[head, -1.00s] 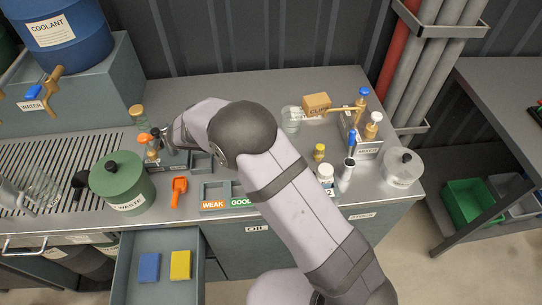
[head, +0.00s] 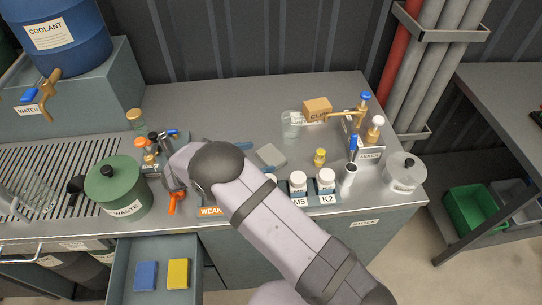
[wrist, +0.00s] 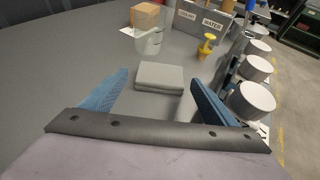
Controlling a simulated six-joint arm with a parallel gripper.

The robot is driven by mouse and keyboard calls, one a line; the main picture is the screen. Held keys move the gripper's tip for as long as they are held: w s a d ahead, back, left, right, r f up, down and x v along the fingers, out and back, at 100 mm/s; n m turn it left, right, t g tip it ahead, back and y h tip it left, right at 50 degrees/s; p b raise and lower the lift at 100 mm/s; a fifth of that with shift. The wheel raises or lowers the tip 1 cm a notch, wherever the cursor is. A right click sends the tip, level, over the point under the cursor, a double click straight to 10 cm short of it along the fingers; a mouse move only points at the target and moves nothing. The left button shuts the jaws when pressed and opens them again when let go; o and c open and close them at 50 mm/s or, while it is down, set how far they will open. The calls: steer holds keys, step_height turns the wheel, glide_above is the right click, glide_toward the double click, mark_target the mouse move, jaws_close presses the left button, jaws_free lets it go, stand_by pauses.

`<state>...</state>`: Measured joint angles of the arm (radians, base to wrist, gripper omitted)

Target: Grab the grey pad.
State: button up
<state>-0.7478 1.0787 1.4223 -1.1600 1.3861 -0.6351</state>
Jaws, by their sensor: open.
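The grey pad (head: 270,155) lies flat on the bench top, right of my wrist in the head view. In the wrist view the grey pad (wrist: 160,70) is a light, square, thick slab, centred ahead of my gripper. My gripper (wrist: 159,84) is open, with one blue finger at each side of the picture. The pad shows between and beyond the fingertips, and nothing is held. In the head view, my arm hides most of the gripper; a bit of blue finger shows left of the pad.
Bottles M5 (head: 298,184) and K2 (head: 326,181) stand along the front edge. A yellow object (head: 319,157) stands right of the pad; a clear beaker (head: 291,124) and cardboard box (head: 317,107) are behind it. A green waste pot (head: 115,187) is left. A drawer (head: 190,248) hangs open.

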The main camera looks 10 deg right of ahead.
mark_target(271, 155)
steer(key=shift+w+d+f+p, duration=0.1)
steer(key=shift+w+d+p, duration=0.05)
steer(key=shift+d+p, duration=0.35)
steer(key=shift+p+x, duration=0.95)
steer(key=shift+x, duration=1.15)
steer(key=shift+a+f, duration=0.15)
steer(key=c, duration=0.8)
